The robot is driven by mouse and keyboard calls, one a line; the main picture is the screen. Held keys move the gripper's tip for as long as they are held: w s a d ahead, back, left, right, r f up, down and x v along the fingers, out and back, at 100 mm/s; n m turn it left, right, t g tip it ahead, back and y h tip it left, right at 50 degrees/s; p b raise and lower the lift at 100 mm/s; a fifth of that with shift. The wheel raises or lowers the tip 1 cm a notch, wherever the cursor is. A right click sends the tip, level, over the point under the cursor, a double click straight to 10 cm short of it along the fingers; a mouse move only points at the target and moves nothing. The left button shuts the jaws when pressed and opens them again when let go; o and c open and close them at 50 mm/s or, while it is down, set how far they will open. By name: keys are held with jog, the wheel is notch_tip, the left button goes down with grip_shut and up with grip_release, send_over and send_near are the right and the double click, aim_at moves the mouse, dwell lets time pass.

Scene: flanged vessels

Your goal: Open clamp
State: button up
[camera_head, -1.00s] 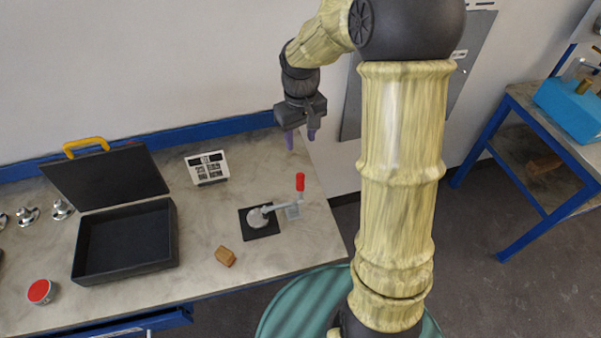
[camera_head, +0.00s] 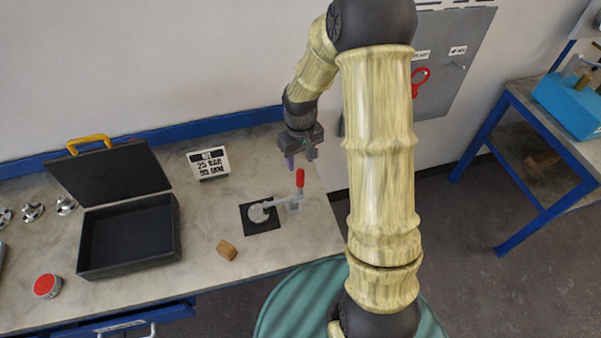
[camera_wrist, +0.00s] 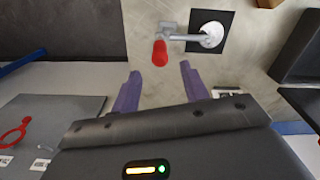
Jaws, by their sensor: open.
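The clamp (camera_head: 283,203) has a red handle (camera_head: 300,178) that stands up at its right end. Its metal bar reaches left to a round flanged vessel (camera_head: 258,212) on a black square pad. My gripper (camera_head: 291,163) is above the worktop, just behind the red handle in the head view. In the wrist view, the two purple fingers (camera_wrist: 160,88) are apart and empty. The red handle (camera_wrist: 160,53) shows beyond the fingertips, roughly between their lines, and the bar runs right from it to the vessel (camera_wrist: 211,35). The fingers are not touching the handle.
An open black case (camera_head: 128,240) lies left of the clamp. A grey wall panel (camera_head: 440,75) is behind my arm.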

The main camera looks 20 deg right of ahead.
aim_at(300, 170)
notch_tip(300, 170, down, 8)
jog(key=shift+f+p, duration=0.1)
jog(key=shift+p, duration=0.8)
grip_shut()
